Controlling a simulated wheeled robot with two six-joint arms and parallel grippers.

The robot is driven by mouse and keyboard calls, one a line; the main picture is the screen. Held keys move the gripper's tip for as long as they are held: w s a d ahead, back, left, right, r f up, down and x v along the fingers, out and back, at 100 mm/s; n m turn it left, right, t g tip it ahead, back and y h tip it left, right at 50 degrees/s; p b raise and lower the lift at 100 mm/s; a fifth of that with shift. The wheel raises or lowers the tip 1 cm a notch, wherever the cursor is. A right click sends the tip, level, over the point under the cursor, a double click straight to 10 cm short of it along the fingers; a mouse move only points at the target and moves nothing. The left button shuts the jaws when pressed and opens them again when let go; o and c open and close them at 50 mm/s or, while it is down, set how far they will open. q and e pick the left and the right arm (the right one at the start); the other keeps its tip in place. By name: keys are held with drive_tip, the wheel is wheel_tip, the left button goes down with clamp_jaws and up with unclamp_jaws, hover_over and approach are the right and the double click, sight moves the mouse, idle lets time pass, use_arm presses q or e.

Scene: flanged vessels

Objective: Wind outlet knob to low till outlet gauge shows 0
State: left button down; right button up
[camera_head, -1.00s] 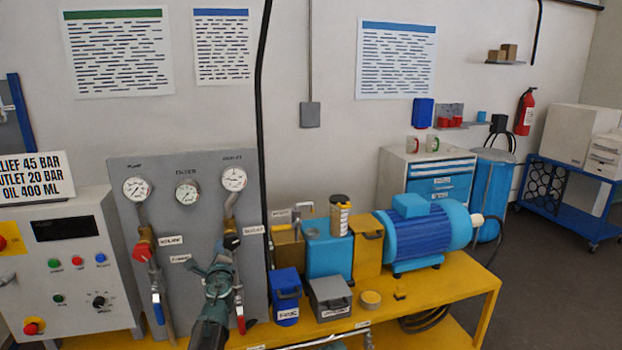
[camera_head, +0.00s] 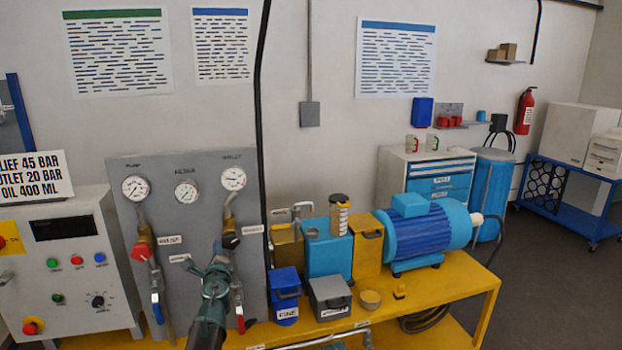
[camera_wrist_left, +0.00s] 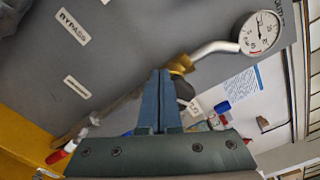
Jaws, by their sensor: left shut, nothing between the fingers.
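The outlet gauge (camera_head: 234,180) is the right-hand white dial on the grey panel (camera_head: 190,228); it also shows at the upper right of the left wrist view (camera_wrist_left: 260,33). I cannot read its value surely. The dark outlet knob (camera_head: 231,241) sits on the pipe below that gauge. In the left wrist view, a dark round part (camera_wrist_left: 185,90) shows partly behind my fingers. My left gripper (camera_head: 218,264) is just below and left of the knob, its blue fingers (camera_wrist_left: 160,100) pressed together with nothing between them. Contact with the knob cannot be told. My right gripper is not in view.
A red knob (camera_head: 141,251) and a blue-handled valve (camera_head: 157,308) stand left of my gripper. A red lever (camera_head: 240,319) hangs close below right. A blue box (camera_head: 285,293), a grey box (camera_head: 330,297) and a blue motor (camera_head: 425,232) fill the yellow bench (camera_head: 470,285).

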sight(223, 239)
use_arm(q)
drive_tip(key=v, duration=0.6)
drive_tip(key=shift+a+r, duration=0.1)
drive_tip(key=shift+a, duration=0.05)
drive_tip(key=w+r+p, duration=0.3)
drive_tip(key=w, duration=0.3)
drive_tip(key=shift+w, duration=0.2)
idle(0.9)
drive_tip(key=shift+d+f, duration=0.25)
drive_tip(key=shift+d, duration=0.05)
idle(0.9)
